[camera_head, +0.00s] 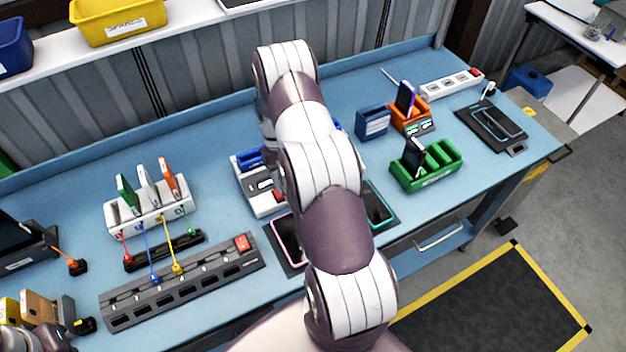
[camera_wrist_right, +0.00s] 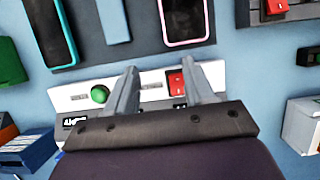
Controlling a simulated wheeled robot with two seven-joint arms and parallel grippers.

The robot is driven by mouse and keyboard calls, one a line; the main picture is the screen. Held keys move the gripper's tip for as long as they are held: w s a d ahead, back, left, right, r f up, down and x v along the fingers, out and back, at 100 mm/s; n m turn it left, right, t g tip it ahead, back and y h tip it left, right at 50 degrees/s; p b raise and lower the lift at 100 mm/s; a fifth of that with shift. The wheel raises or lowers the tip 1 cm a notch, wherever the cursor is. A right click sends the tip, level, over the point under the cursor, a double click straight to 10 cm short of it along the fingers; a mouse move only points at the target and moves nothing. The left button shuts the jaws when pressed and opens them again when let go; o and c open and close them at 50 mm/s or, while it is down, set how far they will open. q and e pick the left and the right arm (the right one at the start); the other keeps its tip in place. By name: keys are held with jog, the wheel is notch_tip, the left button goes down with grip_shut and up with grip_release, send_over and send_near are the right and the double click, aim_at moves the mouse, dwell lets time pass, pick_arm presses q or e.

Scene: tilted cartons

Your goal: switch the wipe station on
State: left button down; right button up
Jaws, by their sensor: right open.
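The wipe station is a white unit with a blue part on it; in the head view its left part (camera_head: 250,190) shows at the middle of the bench. The rest is hidden behind my right arm. In the right wrist view its white panel (camera_wrist_right: 72,101) carries a round green button (camera_wrist_right: 99,94) and a red rocker switch (camera_wrist_right: 176,84). My right gripper (camera_wrist_right: 163,84) is open, its fingers over the panel. The red switch lies between the fingers, close to the right one; the green button is outside the left one. Contact cannot be told.
A pink-rimmed phone (camera_wrist_right: 187,18) and a teal-rimmed phone (camera_wrist_right: 50,30) lie beside the station. A grey slotted strip (camera_head: 180,290), a white rack (camera_head: 150,212), a green carton (camera_head: 428,170) and an orange carton (camera_head: 410,118) stand around. Bare blue bench lies right of the green carton.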

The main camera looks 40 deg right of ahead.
pick_arm(q)
jog(key=shift+s+f+b, duration=0.1)
jog(key=shift+f+b, duration=1.05)
jog(key=shift+f, duration=0.6)
pick_arm(e)
jog(key=s+d+r, duration=0.2)
jog(key=s+r, duration=0.3)
jog(key=s, duration=0.3)
jog(key=shift+d, duration=0.35)
